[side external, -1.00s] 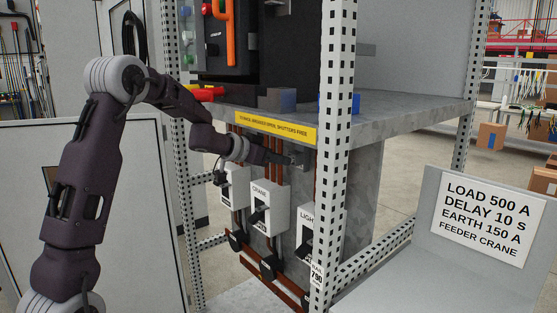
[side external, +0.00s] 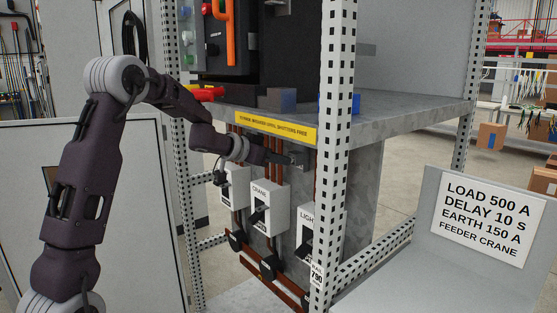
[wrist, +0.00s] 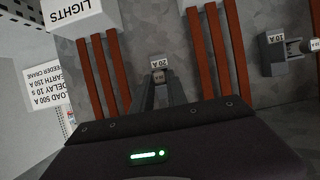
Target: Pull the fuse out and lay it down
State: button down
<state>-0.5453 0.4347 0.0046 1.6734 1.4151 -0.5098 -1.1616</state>
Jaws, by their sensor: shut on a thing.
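My gripper (wrist: 160,92) is shut on a small fuse (wrist: 159,76) in the wrist view. The fuse sits between the fingertips, in front of a small grey holder labelled 20 A (wrist: 158,61). Most of the fuse is hidden by the fingers, and I cannot tell whether it is still seated in the holder. In the side view my gripper (side external: 284,159) reaches under the shelf to a grey block (side external: 299,155) on the back panel. The fuse is too small to make out there.
Another holder labelled 10 A (wrist: 278,52) is at the right of the wrist view. Copper bars (wrist: 228,60) run on both sides. Switch boxes labelled CRANE (side external: 265,205) and LIGHTS (wrist: 75,15) stand below. The shelf (side external: 400,108) and a perforated post (side external: 335,150) bound the space.

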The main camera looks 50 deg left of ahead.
jog(key=shift+s, duration=0.85)
dwell(0.5)
jog(key=shift+s, duration=2.85)
jog(key=shift+s, duration=0.1)
jog(key=s, duration=1.1)
jog(key=shift+s, duration=0.4)
jog(key=f+v, duration=0.1)
jog(key=v, duration=0.9)
jog(key=shift+s, duration=0.35)
jog(key=shift+r, duration=0.15)
